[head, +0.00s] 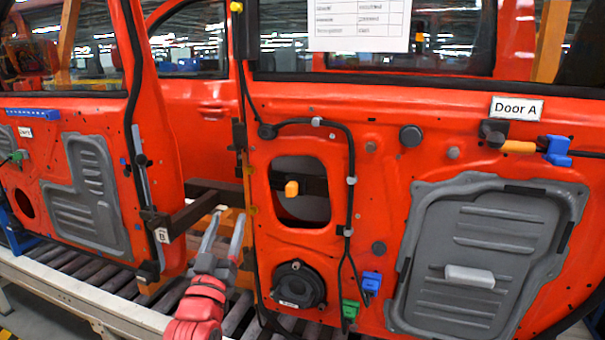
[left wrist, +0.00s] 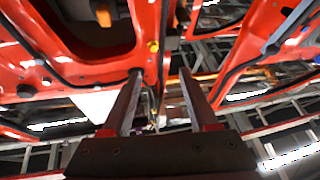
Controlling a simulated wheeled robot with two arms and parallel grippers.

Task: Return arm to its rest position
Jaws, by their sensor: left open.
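My left gripper (head: 227,218) is in the lower middle of the head view, in front of the gap between two orange-red car doors. Its two grey fingers point up and stand apart with nothing between them. In the left wrist view the same open fingers (left wrist: 160,74) reach up toward orange-red door structure. The red forearm comes in from the bottom edge of the head view. The door labelled Door A (head: 390,190) fills the right side, close beside the fingers. I cannot tell whether they touch anything. My right gripper is not in view.
Another door (head: 160,190) stands at the left. A dark bracket (head: 195,208) crosses the gap just behind the fingers. A black cable (head: 350,190), a round speaker (head: 298,285), blue and green connectors (head: 371,283) sit on Door A. A roller conveyor (head: 75,272) runs below.

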